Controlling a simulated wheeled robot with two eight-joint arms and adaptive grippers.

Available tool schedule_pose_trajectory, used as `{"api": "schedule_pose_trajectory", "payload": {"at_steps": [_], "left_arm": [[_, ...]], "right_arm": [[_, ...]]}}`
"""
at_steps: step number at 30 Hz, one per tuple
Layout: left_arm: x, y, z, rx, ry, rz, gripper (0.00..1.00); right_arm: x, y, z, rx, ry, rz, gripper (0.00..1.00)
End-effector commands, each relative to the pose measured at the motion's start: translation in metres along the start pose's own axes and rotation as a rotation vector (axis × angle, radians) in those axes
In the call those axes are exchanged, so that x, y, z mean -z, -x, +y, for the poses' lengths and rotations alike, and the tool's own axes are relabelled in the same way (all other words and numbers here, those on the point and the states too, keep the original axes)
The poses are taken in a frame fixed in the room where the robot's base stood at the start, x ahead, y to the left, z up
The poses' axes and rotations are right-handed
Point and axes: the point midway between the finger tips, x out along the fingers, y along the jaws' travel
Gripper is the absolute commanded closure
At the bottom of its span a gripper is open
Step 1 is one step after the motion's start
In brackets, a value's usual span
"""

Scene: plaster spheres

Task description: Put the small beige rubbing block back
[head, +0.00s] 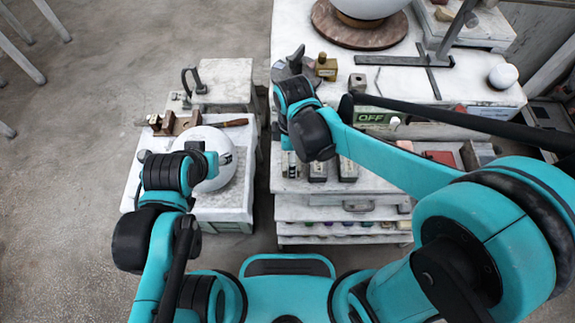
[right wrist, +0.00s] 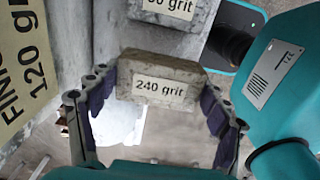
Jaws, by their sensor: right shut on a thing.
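A small beige-grey block labelled "240 grit" (right wrist: 160,83) is between the two purple-padded fingers of my right gripper (right wrist: 158,100) in the right wrist view. The gripper is shut on it, with a pad at each end.
Another grit-labelled block (right wrist: 168,12) lies just beyond the held one. A sign reading "FINISH 120" (right wrist: 24,65) is at the left. In the head view, several blocks (head: 347,168) stand on the step below the bench.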

Motion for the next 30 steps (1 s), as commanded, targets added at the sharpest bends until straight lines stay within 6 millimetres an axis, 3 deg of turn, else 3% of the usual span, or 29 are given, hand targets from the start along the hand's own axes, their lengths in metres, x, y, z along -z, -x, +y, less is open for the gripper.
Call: {"api": "schedule_pose_trajectory", "payload": {"at_steps": [7, 15, 25, 26, 28, 30], "left_arm": [[-0.004, -0.005, 0.0, 0.0, 0.0, 0.0, 0.53], [-0.012, -0.017, 0.0, 0.0, 0.0, 0.0, 0.53], [-0.013, -0.018, 0.0, 0.0, 0.0, 0.0, 0.53], [-0.013, -0.018, 0.0, 0.0, 0.0, 0.0, 0.53], [-0.012, -0.017, 0.0, 0.0, 0.0, 0.0, 0.53], [-0.012, -0.017, 0.0, 0.0, 0.0, 0.0, 0.53]], "right_arm": [[0.012, -0.014, 0.007, 0.0, -0.001, 0.0, 0.55], [0.011, -0.049, 0.007, 0.0, -0.001, 0.001, 0.55], [0.011, -0.051, 0.007, 0.0, -0.001, 0.001, 0.55], [0.011, -0.051, 0.007, 0.0, -0.001, 0.001, 0.18], [0.011, -0.05, 0.007, 0.0, -0.001, 0.001, 0.02], [0.011, -0.05, 0.007, 0.0, -0.001, 0.001, 0.02]]}}
